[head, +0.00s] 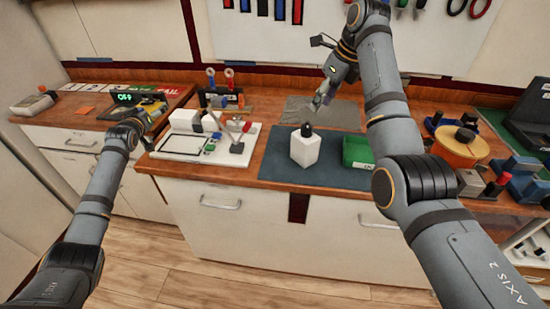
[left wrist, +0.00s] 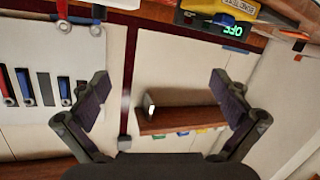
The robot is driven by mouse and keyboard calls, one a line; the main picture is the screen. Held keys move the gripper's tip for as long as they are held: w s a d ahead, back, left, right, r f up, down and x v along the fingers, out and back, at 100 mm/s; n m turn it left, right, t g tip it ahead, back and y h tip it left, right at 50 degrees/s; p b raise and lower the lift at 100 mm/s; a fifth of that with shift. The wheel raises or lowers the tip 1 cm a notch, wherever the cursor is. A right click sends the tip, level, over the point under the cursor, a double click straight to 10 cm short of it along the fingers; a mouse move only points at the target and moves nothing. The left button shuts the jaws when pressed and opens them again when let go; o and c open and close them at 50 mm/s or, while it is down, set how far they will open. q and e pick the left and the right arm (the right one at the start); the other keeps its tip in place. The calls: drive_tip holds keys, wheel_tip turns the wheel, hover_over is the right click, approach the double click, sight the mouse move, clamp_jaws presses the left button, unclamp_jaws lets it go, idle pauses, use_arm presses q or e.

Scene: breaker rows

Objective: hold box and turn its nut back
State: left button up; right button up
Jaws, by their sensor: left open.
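A white box (head: 304,151) with flat sides stands upright on the dark blue mat (head: 270,167) at the middle of the bench. A black nut (head: 306,130) sits on its top. My left gripper (head: 148,120) is over the bench's left part, well away from the box. In the left wrist view the left gripper (left wrist: 160,95) is open, with nothing between its fingers. My right gripper (head: 323,100) hangs above and behind the box, apart from it. Whether its fingers are open is too small to tell.
A green bin (head: 357,152) stands just right of the box. A white tray (head: 190,155) with parts lies to its left. An orange round container (head: 460,145) and blue fixtures are further right. A meter with an OFF display (head: 125,97) is at the left.

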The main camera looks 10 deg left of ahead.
use_arm(q)
drive_tip(key=d+r+n+t+h, duration=0.6)
drive_tip(key=d+r+t+h, duration=0.15)
drive_tip(key=d+r, duration=1.8)
drive_tip(key=n+g+h, duration=1)
drive_tip(key=n, duration=0.5)
approach(305, 145)
drive_tip(key=w+f, duration=0.1)
drive_tip(key=w, duration=0.1)
drive_tip(key=w+f, duration=0.2)
drive_tip(key=shift+a+f, duration=0.15)
drive_tip(key=shift+f, duration=0.1)
drive_tip(key=shift+w+d, duration=0.25)
drive_tip(key=shift+d, duration=0.1)
drive_tip(key=x, duration=0.9)
drive_tip(key=shift+w+d, duration=0.25)
